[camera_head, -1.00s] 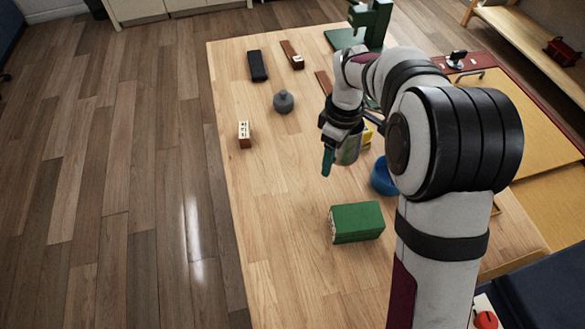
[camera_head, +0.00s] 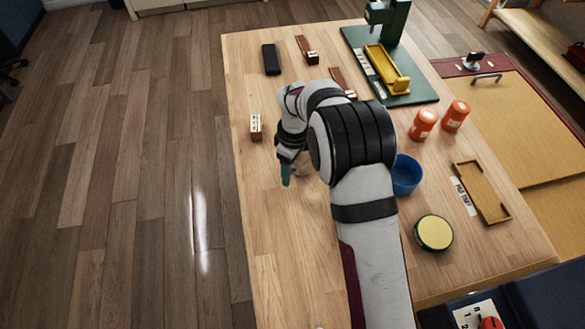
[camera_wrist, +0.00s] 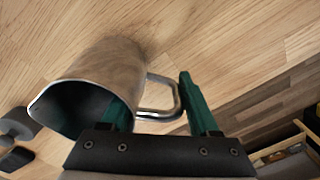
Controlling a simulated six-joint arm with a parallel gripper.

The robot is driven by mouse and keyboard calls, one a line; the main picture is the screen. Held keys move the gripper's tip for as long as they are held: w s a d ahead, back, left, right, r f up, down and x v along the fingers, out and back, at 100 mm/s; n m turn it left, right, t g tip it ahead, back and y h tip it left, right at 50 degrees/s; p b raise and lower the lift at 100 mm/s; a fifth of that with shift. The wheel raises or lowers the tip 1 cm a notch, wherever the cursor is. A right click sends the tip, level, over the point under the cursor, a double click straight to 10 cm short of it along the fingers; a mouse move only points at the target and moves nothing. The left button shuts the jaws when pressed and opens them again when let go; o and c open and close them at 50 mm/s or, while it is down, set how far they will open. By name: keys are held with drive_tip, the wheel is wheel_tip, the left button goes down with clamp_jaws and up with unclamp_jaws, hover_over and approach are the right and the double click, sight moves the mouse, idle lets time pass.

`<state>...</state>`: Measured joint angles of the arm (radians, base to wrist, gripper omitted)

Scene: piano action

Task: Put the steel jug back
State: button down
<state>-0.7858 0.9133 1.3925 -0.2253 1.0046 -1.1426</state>
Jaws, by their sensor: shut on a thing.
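The steel jug (camera_wrist: 95,82) fills the left of the wrist view, tilted, with its dark open mouth towards the lower left. Its loop handle (camera_wrist: 160,100) lies between the green fingers of my gripper (camera_wrist: 160,108), which is shut on the handle. The left finger shows by the jug's mouth; I cannot tell whether it is inside the rim. In the head view my gripper (camera_head: 288,170) is over the left part of the table (camera_head: 262,215), one green fingertip showing. My arm hides most or all of the jug there.
A blue bowl (camera_head: 406,176), orange jars (camera_head: 424,124), a yellow-topped round tin (camera_head: 434,233) and a shallow wooden tray (camera_head: 482,193) stand right of my arm. A cream-and-brown block (camera_head: 256,127) is left of my gripper. A green stand (camera_head: 400,60) with a yellow tray is at the back.

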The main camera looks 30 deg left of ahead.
drive_tip(key=shift+f, duration=0.25)
drive_tip(key=shift+f, duration=0.1)
drive_tip(key=shift+c, duration=0.6)
unclamp_jaws()
